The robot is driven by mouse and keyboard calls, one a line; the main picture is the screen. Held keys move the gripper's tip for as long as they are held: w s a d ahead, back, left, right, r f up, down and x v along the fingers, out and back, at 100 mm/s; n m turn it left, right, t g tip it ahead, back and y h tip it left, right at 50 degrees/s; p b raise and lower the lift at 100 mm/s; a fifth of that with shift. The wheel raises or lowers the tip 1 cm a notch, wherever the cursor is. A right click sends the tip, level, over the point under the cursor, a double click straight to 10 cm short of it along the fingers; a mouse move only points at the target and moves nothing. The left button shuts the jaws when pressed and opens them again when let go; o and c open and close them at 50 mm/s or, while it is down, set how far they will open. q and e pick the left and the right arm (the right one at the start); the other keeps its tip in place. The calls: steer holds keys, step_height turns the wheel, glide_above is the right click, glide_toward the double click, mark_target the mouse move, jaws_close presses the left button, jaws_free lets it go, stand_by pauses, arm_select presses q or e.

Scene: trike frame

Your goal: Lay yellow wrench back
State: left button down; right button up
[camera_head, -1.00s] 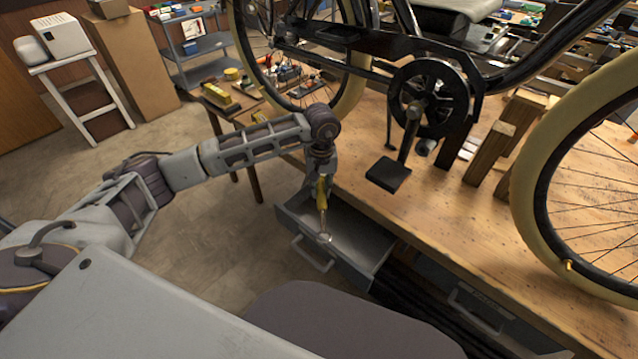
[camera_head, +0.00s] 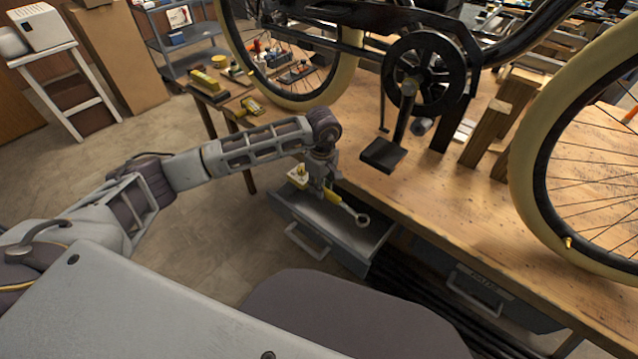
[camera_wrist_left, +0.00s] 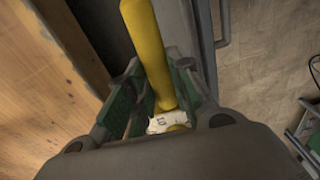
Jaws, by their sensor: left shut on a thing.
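The yellow wrench (camera_head: 333,196) is in my left gripper (camera_head: 322,184), above the open grey drawer (camera_head: 296,238) under the workbench. Its metal ring end points right and slightly down, over the drawer. A yellow part with a white patch shows on the other side of the gripper. In the left wrist view the yellow handle (camera_wrist_left: 148,45) lies between the green-padded fingers of my left gripper (camera_wrist_left: 155,95), and a white label with dark marks sits close to the palm. Whether the wrench touches the drawer, I cannot tell. My right gripper is not in view.
The wooden workbench (camera_head: 440,210) carries the trike frame, with a black pedal (camera_head: 382,155) near the bench edge above the drawer. A pale-tyred wheel (camera_head: 535,170) stands at right. Yellow tools (camera_head: 205,82) lie at the bench's far left. Floor left of the drawer is clear.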

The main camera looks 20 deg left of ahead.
arm_select(q)
steer(key=shift+d+f, duration=0.1)
steer(key=shift+f, duration=0.3)
step_height(320, 180, down, 6)
steer(key=b, duration=0.2)
steer(key=shift+f, duration=0.2)
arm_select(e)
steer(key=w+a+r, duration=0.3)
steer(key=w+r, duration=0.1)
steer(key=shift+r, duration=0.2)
arm_select(q)
steer(key=shift+b, duration=0.3)
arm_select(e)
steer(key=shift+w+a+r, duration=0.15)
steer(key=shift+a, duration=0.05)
